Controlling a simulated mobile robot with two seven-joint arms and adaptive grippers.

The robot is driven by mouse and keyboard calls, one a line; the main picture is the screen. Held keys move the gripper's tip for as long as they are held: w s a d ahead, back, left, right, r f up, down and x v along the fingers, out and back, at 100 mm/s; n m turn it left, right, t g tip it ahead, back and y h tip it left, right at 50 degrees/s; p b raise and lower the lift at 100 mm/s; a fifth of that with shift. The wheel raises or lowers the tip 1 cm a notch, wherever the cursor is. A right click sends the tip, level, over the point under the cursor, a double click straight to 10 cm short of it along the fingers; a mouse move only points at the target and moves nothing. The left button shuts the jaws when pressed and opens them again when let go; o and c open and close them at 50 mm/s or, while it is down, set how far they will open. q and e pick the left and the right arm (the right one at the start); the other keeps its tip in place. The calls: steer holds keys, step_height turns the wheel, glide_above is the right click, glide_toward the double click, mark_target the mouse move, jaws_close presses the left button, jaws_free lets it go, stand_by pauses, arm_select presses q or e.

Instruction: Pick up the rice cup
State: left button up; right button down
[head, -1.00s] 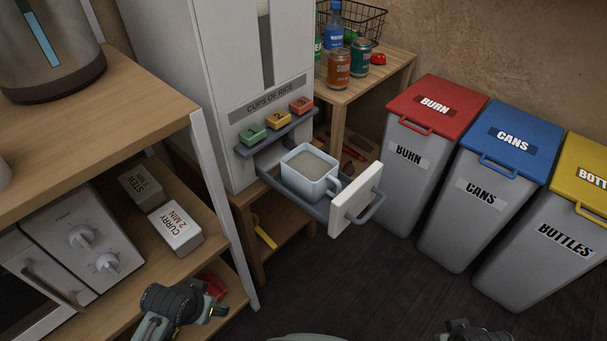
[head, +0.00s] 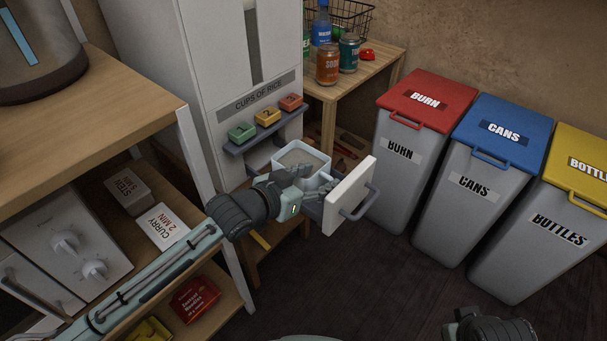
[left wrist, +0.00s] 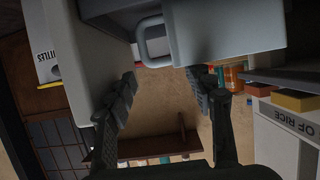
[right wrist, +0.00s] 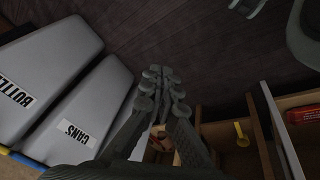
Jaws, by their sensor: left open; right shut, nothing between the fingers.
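The rice cup (head: 303,157) is a pale blue-grey square cup with grainy contents, sitting in the pulled-out drawer of the white dispenser. Its near side is partly hidden by my left gripper (head: 308,184), which is low beside it, between me and the cup. In the left wrist view the cup (left wrist: 215,30) shows at the top with its handle, and my open left fingers (left wrist: 162,88) point toward that area, with nothing visible between them. My right gripper (right wrist: 165,85) is shut and empty over the floor, away from the cup.
The drawer's white front panel (head: 349,195) stands close to my left gripper. The dispenser (head: 215,60) is behind the cup, with three coloured buttons on a ledge. A wooden shelf (head: 130,90) is at left under my left arm. Bins (head: 400,150) stand at right, with dark floor in front.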

mark_target(325, 174)
arm_select(q)
steer(key=x, duration=0.4)
steer(key=shift+w+a+f, duration=0.1)
steer(key=shift+w, duration=0.1)
steer(key=shift+c, duration=0.5)
jaws_close()
